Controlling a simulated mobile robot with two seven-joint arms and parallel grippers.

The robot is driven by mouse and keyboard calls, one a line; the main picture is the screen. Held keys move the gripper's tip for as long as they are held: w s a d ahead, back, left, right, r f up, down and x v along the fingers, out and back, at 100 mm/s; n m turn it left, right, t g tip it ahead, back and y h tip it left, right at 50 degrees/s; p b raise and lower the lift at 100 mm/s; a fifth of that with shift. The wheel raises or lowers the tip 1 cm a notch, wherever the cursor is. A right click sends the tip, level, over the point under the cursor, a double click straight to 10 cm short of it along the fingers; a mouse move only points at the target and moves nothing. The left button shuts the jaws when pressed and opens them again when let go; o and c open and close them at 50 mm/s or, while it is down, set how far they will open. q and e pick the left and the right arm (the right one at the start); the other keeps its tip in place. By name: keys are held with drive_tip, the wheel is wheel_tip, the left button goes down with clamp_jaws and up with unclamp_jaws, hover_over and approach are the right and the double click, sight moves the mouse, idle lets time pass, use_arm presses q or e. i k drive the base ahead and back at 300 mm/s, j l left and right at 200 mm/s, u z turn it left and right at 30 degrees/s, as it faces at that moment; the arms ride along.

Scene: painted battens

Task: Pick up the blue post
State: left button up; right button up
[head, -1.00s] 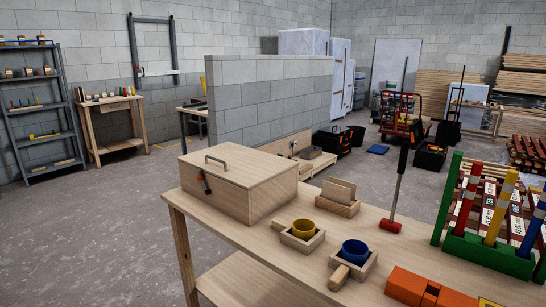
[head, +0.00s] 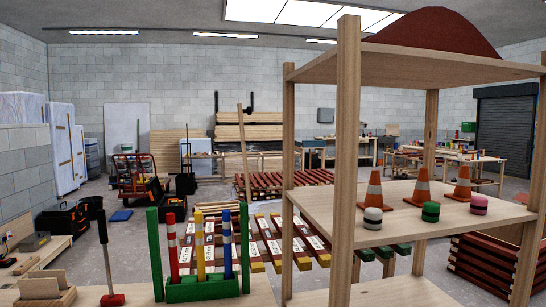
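The blue post (head: 227,258) stands upright in a green rack (head: 203,291) at the bottom of the head view, left of the middle. It has a pale band near its top. A yellow post (head: 201,262) stands to its left, and a red post (head: 173,265) stands beyond that, both in the same rack. A tall green upright of the rack rises just right of the blue post. The lower end of the blue post is hidden in the rack. Neither of my grippers is in view.
The rack stands on a wooden bench, with a red-footed mallet (head: 111,299) to its left. A wooden shelf unit (head: 345,150) with cones (head: 374,190) and striped round pieces (head: 431,211) stands close on the right. Stacked painted battens (head: 268,240) lie behind the rack.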

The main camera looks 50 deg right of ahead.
sight(227, 238)
drive_tip(key=k+l+z, duration=0.2)
drive_tip(key=l, duration=0.3)
drive_tip(key=k+l+z, duration=0.1)
drive_tip(key=l+z, duration=0.15)
drive_tip(key=l, duration=0.3)
drive_tip(key=k+l+z, duration=0.2)
drive_tip(key=l, duration=0.35)
drive_tip(key=i, duration=0.1)
